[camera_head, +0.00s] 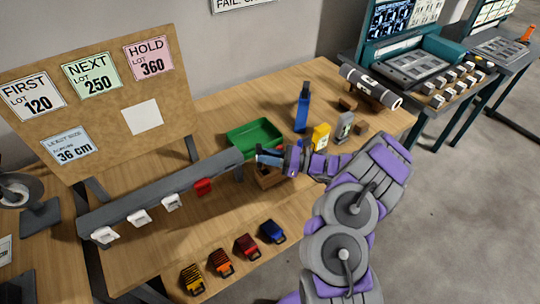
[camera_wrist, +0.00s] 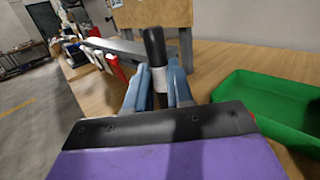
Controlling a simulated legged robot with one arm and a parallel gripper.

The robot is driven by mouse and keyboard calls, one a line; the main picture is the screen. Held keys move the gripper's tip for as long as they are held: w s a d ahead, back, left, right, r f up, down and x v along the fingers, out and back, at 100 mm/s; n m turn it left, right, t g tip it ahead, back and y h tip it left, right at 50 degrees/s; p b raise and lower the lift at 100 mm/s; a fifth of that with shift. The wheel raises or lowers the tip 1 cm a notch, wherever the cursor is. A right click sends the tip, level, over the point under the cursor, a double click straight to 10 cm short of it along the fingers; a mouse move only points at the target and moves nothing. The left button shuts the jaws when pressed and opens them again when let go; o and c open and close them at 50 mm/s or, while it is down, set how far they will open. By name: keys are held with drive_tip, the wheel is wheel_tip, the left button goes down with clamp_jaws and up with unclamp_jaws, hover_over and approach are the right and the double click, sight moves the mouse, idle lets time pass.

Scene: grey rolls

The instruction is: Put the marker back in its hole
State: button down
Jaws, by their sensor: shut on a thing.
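The marker (camera_wrist: 154,45) has a black upper part and a white band lower down. It stands roughly upright in the wrist view, between the blue-grey fingers of my gripper (camera_wrist: 158,84). My gripper is shut on it. In the head view my gripper (camera_head: 270,160) is above the table's middle, just in front of the green tray, and the marker cannot be made out there. A small brown wooden block (camera_head: 268,180) sits below my gripper and is partly covered by it. I cannot see a hole in it. The marker's lower end is hidden.
The green tray (camera_head: 252,139) lies behind my gripper, and at the right in the wrist view (camera_wrist: 268,106). A grey rail (camera_head: 165,188) with white and red tags stands left. Several coloured padlock-like items lie in front. A blue bottle (camera_head: 302,110) and yellow container (camera_head: 320,136) stand right.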

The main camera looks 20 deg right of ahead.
sight(274, 173)
drive_tip(key=shift+d+f, duration=0.1)
drive_tip(key=shift+d, duration=0.65)
drive_tip(key=shift+a, duration=0.1)
idle(0.5)
drive_tip(key=shift+d, duration=0.9)
drive_tip(key=shift+a, duration=0.1)
drive_tip(key=shift+a, duration=0.3)
idle(0.4)
drive_tip(key=shift+f+b, duration=1.8)
drive_tip(key=shift+f, duration=1.35)
drive_tip(key=c, duration=0.9)
unclamp_jaws()
